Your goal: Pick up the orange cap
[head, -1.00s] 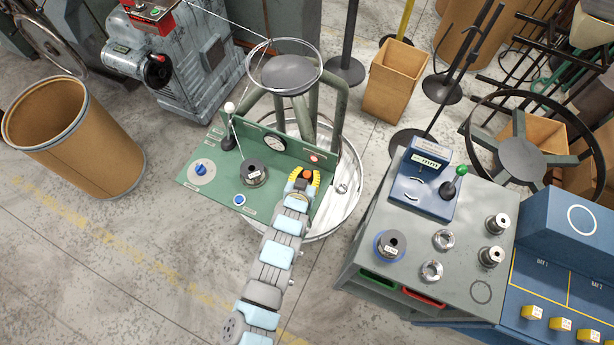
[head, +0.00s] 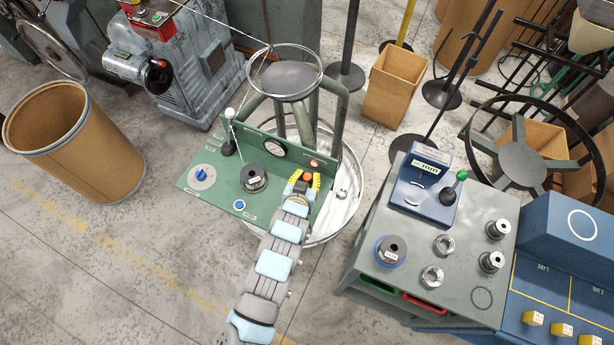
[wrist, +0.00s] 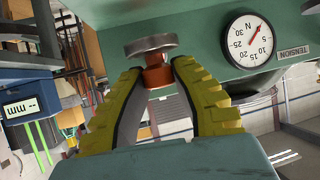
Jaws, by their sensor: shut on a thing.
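The orange cap (wrist: 158,76) sits between the fingertips of my gripper in the wrist view. My gripper (wrist: 157,78) has yellow ribbed fingers, shut on the cap from both sides. A silver disc (wrist: 150,44) adjoins the cap on its far side. In the head view, my gripper (head: 305,183) is at the right end of the green panel, with the cap (head: 306,177) showing small between its fingers. I cannot tell whether the cap is clear of the panel.
The green panel (head: 205,158) carries a tension dial (head: 274,147), a dark spool (head: 253,178) and a blue knob (head: 201,174). A grey cart (head: 405,300) with a blue gauge box (head: 425,190) stands to the right. Open floor lies at the front left.

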